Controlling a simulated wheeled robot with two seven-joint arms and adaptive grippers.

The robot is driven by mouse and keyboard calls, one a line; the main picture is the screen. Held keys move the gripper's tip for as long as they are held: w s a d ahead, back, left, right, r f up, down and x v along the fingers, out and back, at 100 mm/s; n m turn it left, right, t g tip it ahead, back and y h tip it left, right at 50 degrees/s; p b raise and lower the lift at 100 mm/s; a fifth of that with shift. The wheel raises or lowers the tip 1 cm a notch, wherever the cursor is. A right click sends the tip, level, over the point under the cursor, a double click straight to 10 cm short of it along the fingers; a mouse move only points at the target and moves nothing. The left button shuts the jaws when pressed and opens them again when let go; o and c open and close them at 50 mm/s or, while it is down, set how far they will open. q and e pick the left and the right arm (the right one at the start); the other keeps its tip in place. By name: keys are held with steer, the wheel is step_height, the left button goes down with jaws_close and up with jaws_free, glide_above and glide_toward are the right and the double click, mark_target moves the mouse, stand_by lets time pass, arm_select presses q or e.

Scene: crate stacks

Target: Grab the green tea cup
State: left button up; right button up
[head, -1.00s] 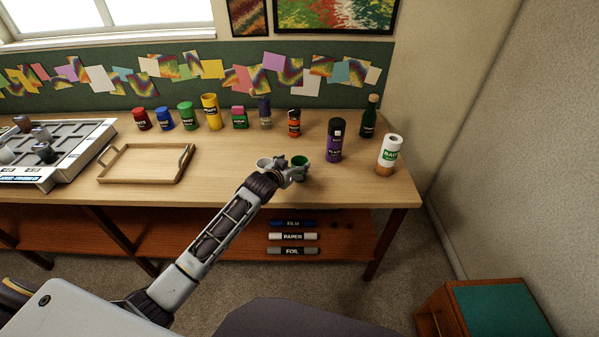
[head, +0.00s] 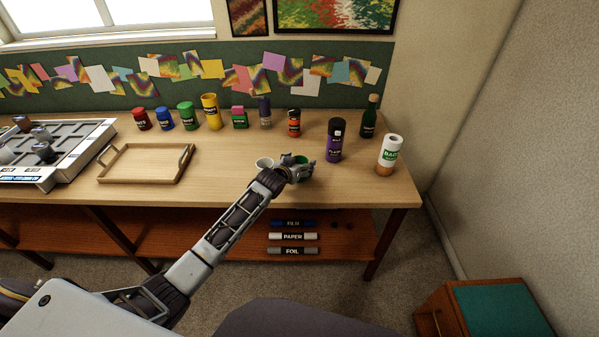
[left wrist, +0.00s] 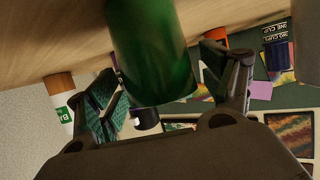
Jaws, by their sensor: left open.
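The green tea cup (head: 301,159) stands near the front edge of the wooden table, partly hidden by my left gripper (head: 300,171). In the left wrist view the green cup (left wrist: 150,45) is large and lies between the two fingers of my left gripper (left wrist: 160,72). The fingers are open, one on each side of the cup, with gaps showing. My right gripper is not in view.
A white cup (head: 264,162) stands just left of my left gripper. A purple-labelled can (head: 334,145) and a paper roll (head: 390,153) stand to the right. A wooden tray (head: 125,178) lies left. Several jars line the back.

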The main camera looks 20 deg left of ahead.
arm_select(q)
steer(key=shift+c, duration=0.7)
steer(key=c, duration=1.1)
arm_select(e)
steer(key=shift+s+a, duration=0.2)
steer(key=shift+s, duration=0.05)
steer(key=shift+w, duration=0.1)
